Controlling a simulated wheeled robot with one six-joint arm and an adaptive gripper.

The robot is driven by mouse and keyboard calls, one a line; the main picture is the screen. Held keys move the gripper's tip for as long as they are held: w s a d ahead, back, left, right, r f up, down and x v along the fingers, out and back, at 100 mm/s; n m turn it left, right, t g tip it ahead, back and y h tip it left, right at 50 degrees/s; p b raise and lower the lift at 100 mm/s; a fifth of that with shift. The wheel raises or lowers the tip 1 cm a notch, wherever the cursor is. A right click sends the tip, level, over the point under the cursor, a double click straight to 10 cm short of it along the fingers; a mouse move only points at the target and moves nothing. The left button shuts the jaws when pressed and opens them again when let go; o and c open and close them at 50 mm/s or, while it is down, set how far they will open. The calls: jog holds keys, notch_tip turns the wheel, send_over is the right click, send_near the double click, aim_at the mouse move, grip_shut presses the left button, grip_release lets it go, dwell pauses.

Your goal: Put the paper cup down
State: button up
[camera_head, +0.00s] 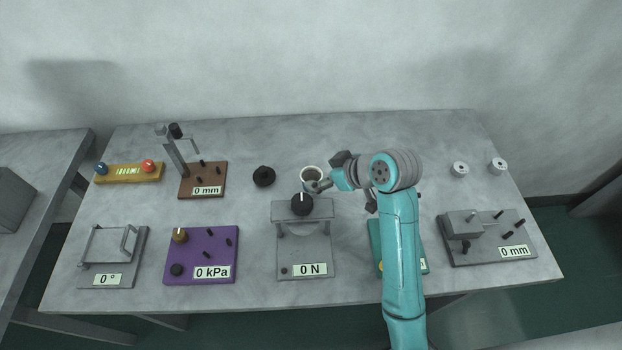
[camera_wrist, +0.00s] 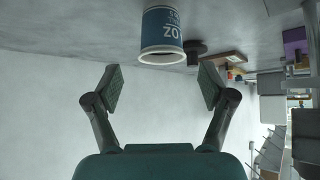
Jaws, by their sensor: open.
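The paper cup (camera_head: 311,174) stands upright on the grey table, its open mouth facing up. In the wrist view, which looks upside down, the cup (camera_wrist: 162,32) shows a blue wall with white lettering and a white rim. My gripper (camera_head: 331,173) is just to the right of the cup in the head view, and one finger overlaps the cup's edge there. In the wrist view my gripper (camera_wrist: 160,78) has its two fingers wide apart. The cup is ahead of the fingertips, roughly centred between them, with no finger visibly touching it.
A black round knob-like piece (camera_head: 264,176) stands left of the cup. The "0 N" press (camera_head: 305,245) with its black knob is close in front. My arm partly covers a teal device (camera_head: 376,240). The table behind the cup is clear up to the wall.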

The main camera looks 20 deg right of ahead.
aim_at(305, 176)
jog(key=x, duration=0.8)
jog(key=shift+a, duration=0.15)
jog(key=shift+s, duration=0.1)
jog(key=c, duration=1)
